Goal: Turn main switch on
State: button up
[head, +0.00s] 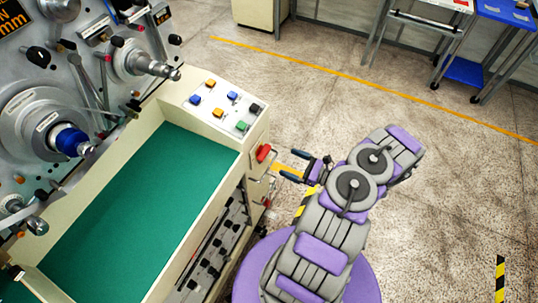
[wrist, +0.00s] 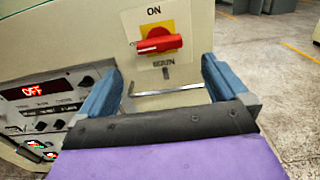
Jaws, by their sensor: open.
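The main switch is a red rotary handle on a yellow plate, seen in the wrist view (wrist: 158,43) with "ON" printed above it. Its handle lies roughly horizontal. In the head view the switch (head: 263,152) sits on the end face of the cream machine console (head: 178,97). My gripper (head: 294,165) is to the right of the switch, apart from it, with blue fingers pointing at the console. In the wrist view my gripper (wrist: 161,68) is open and empty, with its fingers spread wide below and to either side of the switch.
A panel with a red display (wrist: 32,91) reading "OFF" is left of my fingers. Coloured buttons (head: 223,104) are on the console top, beside a green work surface (head: 140,200). A blue table (head: 505,12) stands far back right.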

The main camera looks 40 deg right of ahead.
aim_at(263, 152)
jog(key=b+x, duration=0.1)
jog(key=x, duration=0.9)
jog(key=shift+b, duration=0.3)
jog(key=shift+c, duration=0.5)
jog(key=shift+r, duration=0.1)
jog(key=c, duration=0.8)
